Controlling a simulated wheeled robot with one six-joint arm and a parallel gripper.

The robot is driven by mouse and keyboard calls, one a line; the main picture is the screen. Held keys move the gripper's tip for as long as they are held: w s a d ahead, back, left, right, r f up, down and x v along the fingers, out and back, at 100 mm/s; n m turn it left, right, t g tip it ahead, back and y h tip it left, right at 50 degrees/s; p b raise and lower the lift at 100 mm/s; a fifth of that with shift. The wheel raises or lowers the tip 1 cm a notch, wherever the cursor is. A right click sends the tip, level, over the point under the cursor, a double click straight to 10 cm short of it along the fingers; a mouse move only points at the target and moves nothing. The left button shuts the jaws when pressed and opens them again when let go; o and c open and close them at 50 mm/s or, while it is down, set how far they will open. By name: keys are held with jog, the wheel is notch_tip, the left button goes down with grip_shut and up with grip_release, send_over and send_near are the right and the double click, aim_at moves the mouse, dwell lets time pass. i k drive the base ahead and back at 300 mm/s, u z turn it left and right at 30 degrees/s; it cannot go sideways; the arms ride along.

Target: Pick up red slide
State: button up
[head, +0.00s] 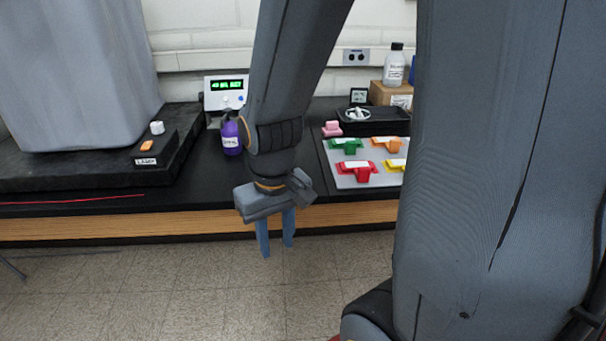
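A red slide (357,169) lies on a light grey board (345,181) on the black bench, at its front left corner. It is a T-shaped red piece with a white patch along its top. My gripper (276,246) hangs in front of the bench edge, left of the board and apart from it. Its two blue-grey fingers point down with a gap between them and nothing in it.
On the same board are a green piece (345,146), an orange piece (388,143) and a yellow piece (396,164), partly hidden by my arm. A purple bottle (231,138) stands behind my arm. A black tray (378,123) lies behind the board. The floor in front is clear.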

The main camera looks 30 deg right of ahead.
aim_at(362, 169)
jog(key=u, duration=0.3)
jog(key=k, duration=0.4)
jog(key=z, duration=1.1)
jog(key=i, duration=0.5)
jog(key=z, duration=0.05)
